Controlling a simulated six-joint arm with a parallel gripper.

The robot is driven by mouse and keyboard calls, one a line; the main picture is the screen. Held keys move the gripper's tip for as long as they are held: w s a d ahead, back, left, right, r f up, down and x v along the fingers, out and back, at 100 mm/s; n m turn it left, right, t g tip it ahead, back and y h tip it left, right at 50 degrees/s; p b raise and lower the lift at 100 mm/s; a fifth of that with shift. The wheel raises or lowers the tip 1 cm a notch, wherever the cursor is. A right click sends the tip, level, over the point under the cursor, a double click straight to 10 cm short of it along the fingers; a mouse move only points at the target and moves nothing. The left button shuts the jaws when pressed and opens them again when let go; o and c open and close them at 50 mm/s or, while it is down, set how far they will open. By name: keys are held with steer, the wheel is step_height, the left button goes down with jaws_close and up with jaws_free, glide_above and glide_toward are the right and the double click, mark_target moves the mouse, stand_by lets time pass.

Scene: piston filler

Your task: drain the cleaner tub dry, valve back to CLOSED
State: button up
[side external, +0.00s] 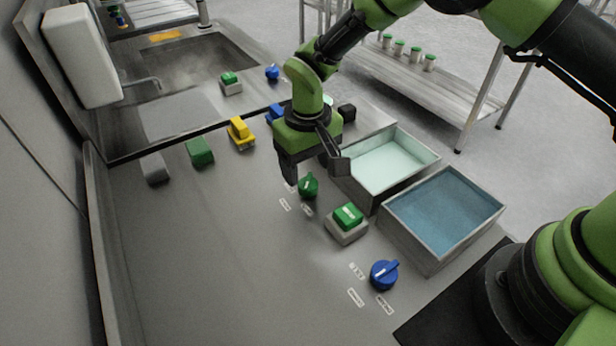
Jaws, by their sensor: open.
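A tub of pale green liquid (384,199) and a tub of blue liquid (417,258) stand side by side on the right of the counter. I cannot tell which is the cleaner tub. A green valve knob (308,186) sits left of the pale tub, and a blue valve knob (384,275) sits left of the blue tub. Small labels surround each knob, too small to read. My gripper (313,172) is open and points down, just above and behind the green knob. Its fingers are apart with nothing visible between them; contact with the knob cannot be told.
A green-topped grey block (347,223) stands between the knobs. Yellow (240,132), green (200,152) and grey (155,168) blocks line the back of the counter. A sink (205,60) and a rack with cups (415,52) lie beyond. The left front counter is clear.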

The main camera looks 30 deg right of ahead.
steer(key=shift+r, duration=2.8)
step_height(320, 180, up, 8)
steer(key=t, duration=0.1)
glide_above(309, 183)
steer(key=s+d, duration=0.1)
steer(key=d, duration=0.2)
steer(key=s+d+r+m+t+y, duration=0.2)
steer(key=s+d+r, duration=0.3)
steer(key=r, duration=0.4)
steer(key=s+d+r+m+t, duration=0.1)
steer(key=s+r+t, duration=0.1)
steer(key=s, duration=0.6)
steer(key=s+d+r+m+t, duration=0.1)
steer(key=s+d+r+t, duration=0.1)
steer(key=s, duration=0.6)
steer(key=shift+d, duration=0.3)
